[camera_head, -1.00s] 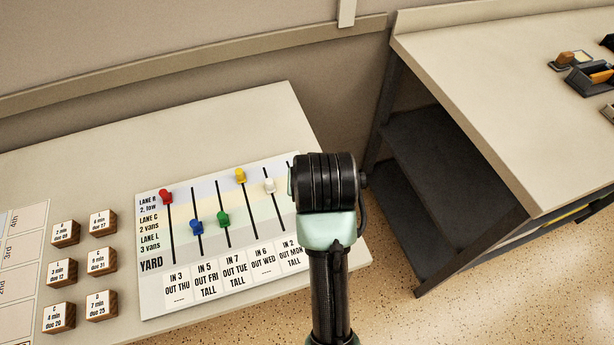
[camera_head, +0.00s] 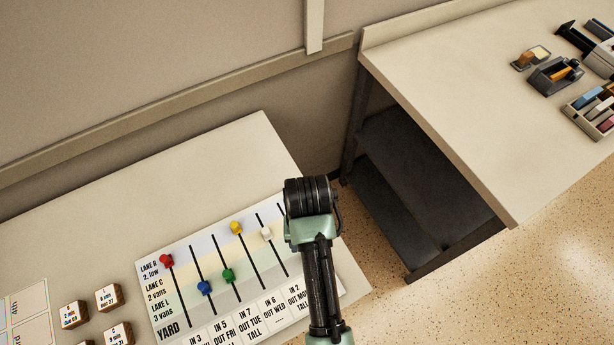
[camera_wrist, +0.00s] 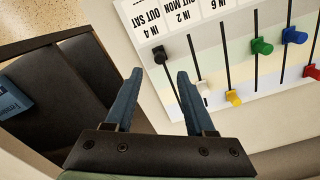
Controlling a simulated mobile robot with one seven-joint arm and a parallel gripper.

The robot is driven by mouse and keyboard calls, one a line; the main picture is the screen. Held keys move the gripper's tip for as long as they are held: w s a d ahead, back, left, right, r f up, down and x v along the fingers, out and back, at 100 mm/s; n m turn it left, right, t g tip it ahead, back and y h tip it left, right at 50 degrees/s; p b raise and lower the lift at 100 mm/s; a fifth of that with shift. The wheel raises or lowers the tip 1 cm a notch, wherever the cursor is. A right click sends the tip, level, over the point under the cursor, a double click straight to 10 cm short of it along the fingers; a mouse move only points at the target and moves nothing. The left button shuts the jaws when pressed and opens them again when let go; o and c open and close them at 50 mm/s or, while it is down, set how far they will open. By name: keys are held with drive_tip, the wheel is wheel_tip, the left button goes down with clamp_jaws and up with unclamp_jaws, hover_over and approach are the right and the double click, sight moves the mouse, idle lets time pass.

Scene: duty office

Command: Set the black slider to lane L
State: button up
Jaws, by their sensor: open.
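The slider board (camera_head: 182,325) lies on the left table, with lane R, C, L and YARD rows. The black slider (camera_wrist: 161,57) shows in the wrist view, at the label end of its slot, by the "IN 4" card. My gripper (camera_wrist: 159,76) is open and empty. In the picture its two blue fingertips lie on either side of the black slider, a little short of it; I cannot tell their height above the board. In the head view my arm hides the black slider and my jaws.
The white slider (camera_wrist: 203,87) is close to one finger; yellow (camera_wrist: 234,97), green (camera_wrist: 262,46), blue (camera_wrist: 294,36) and red (camera_wrist: 312,71) sliders stand farther along. Wooden blocks (camera_head: 74,314) lie left of the board. A second table (camera_head: 440,110) with trays stands right, across a floor gap.

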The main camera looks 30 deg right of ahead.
wheel_tip(320, 180, down, 8)
drive_tip(key=shift+r, duration=0.15)
clamp_jaws()
idle(0.3)
drive_tip(key=shift+r, duration=0.1)
idle(1.1)
